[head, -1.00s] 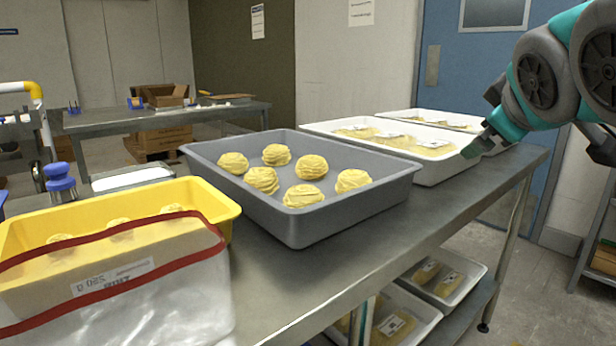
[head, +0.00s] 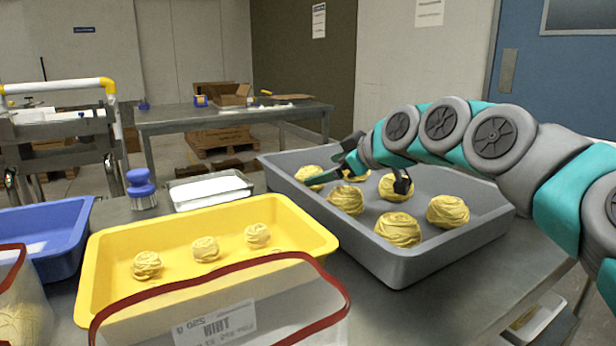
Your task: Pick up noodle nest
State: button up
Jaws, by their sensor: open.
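Several yellow noodle nests (head: 346,201) sit in the grey tray (head: 408,262) on the steel table. My gripper (head: 360,182) is over the far part of this tray, open, with its fingers spread left and right. One finger is by the far-left nest (head: 307,173), the other in front of another nest (head: 393,190). A nest (head: 356,175) partly shows between and behind the fingers. I cannot tell whether the fingers touch any nest. Three smaller nests (head: 205,249) lie in the yellow tray (head: 100,262) at the front left.
Another steel table (head: 235,118) with cardboard boxes stands behind.

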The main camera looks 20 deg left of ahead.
aim_at(316, 173)
jog(key=p+x, duration=0.1)
jog(key=x, duration=0.6)
jog(key=shift+f, duration=0.25)
jog(key=c, duration=1.1)
jog(key=shift+w, duration=0.1)
jog(key=shift+r+p, duration=1.05)
jog(key=shift+r, duration=8.05)
